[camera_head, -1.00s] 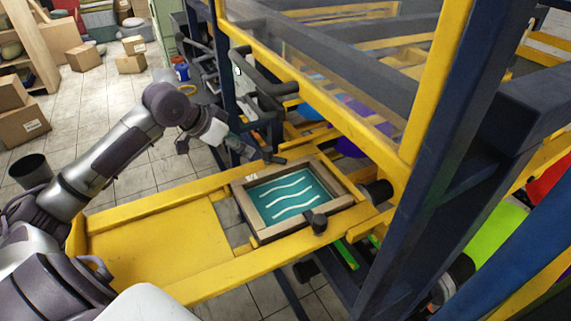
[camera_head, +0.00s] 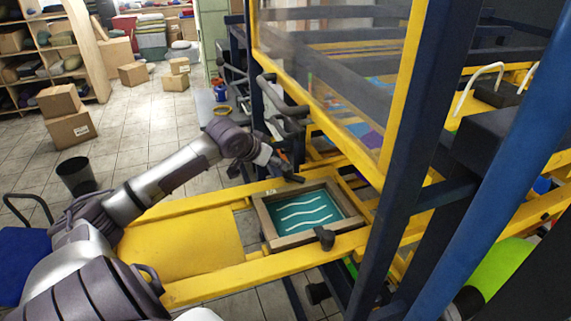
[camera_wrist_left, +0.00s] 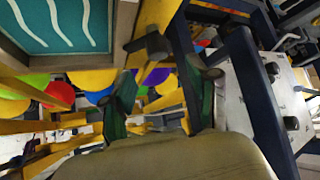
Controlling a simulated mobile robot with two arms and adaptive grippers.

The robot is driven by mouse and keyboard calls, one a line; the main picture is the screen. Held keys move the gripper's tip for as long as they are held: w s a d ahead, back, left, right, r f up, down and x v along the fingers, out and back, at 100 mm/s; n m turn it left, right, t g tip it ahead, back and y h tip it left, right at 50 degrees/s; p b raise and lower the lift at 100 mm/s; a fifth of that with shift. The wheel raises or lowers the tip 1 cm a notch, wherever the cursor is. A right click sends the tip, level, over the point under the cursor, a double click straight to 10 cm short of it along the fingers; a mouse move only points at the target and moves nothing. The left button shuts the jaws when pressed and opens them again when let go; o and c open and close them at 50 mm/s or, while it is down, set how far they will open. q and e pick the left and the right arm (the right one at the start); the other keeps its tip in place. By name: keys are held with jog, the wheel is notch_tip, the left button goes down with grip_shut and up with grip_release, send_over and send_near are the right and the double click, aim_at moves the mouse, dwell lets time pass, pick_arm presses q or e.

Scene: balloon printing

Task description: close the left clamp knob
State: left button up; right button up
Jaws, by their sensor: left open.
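The printing frame (camera_head: 272,240) has a brown border around a teal screen with white wavy lines. It also shows at the top left of the left wrist view (camera_wrist_left: 112,42). A black clamp knob (camera_wrist_left: 152,46) sits beside the frame, ahead of the gap between my left gripper's fingers (camera_wrist_left: 162,92). The fingers are open, with green pads, and apart from the knob. In the head view my left gripper (camera_head: 284,170) is at the frame's far edge; its fingertips and the far knob are hard to separate. Another black knob (camera_head: 325,238) is on the near rail. My right gripper is not in view.
A yellow platform (camera_head: 185,245) with rails extends left of the frame. The blue and yellow machine structure (camera_head: 395,170) stands close on the right, with black handles (camera_head: 285,100) above my gripper. Tiled floor with boxes (camera_head: 72,128) lies at the left.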

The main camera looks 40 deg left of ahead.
pick_arm(q)
jog(key=p+x, duration=0.2)
jog(key=x, duration=0.5)
jog(key=shift+w+d+f, duration=0.1)
jog(key=shift+w+f, duration=0.05)
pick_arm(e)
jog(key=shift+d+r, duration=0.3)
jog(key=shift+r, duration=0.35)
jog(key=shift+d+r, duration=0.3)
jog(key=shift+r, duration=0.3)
pick_arm(q)
jog(key=shift+c, duration=0.7)
grip_shut()
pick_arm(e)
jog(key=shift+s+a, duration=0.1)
